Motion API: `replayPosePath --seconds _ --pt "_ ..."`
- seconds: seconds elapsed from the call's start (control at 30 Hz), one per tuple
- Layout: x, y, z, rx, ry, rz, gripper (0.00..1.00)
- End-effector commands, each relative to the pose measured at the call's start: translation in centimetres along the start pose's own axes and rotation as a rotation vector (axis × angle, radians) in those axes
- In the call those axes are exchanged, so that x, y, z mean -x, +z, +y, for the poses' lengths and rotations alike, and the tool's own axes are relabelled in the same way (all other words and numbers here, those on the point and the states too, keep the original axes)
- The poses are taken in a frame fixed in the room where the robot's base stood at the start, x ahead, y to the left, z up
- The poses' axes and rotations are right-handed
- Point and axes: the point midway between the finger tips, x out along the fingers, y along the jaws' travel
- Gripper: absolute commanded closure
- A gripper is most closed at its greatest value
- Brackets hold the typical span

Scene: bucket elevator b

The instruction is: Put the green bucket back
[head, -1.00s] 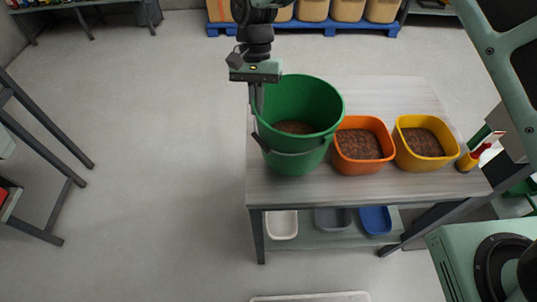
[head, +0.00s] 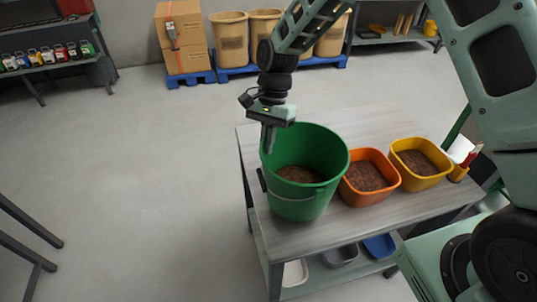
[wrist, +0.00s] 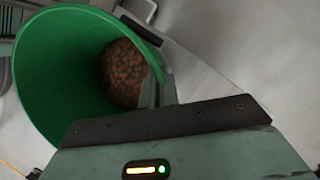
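The green bucket (head: 290,205) is upright at the left end of the grey worktable (head: 395,210), with brown pellets inside. I cannot tell whether its base touches the tabletop. My gripper (head: 268,148) points down at the left part of its rim and appears shut on the bucket wall. The wrist view looks into the green bucket (wrist: 50,90), with a finger of my gripper (wrist: 155,92) at its rim. The other finger is hidden there.
An orange bin (head: 370,190) stands close to the bucket's right, then a yellow bin (head: 420,172), both with brown contents. Small trays lie on the shelf below. Cartons (head: 182,40) and tan tubs (head: 230,40) stand on blue pallets behind.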

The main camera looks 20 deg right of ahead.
Motion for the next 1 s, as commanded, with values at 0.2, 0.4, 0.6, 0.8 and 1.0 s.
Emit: replayPosePath --seconds 0.2,0.4,0.6,0.8,1.0 --pt "-2.4 -0.8 -0.2 0.000 0.003 -0.002 1.00" --pt "-3.9 -1.4 -0.4 0.001 0.000 0.000 1.00" --pt "-3.9 -1.4 -0.4 0.002 -0.001 0.001 1.00" --pt "-4.2 -1.6 -0.4 0.002 -0.001 0.001 0.83" --pt "-4.2 -1.6 -0.4 0.002 0.000 0.001 0.76"
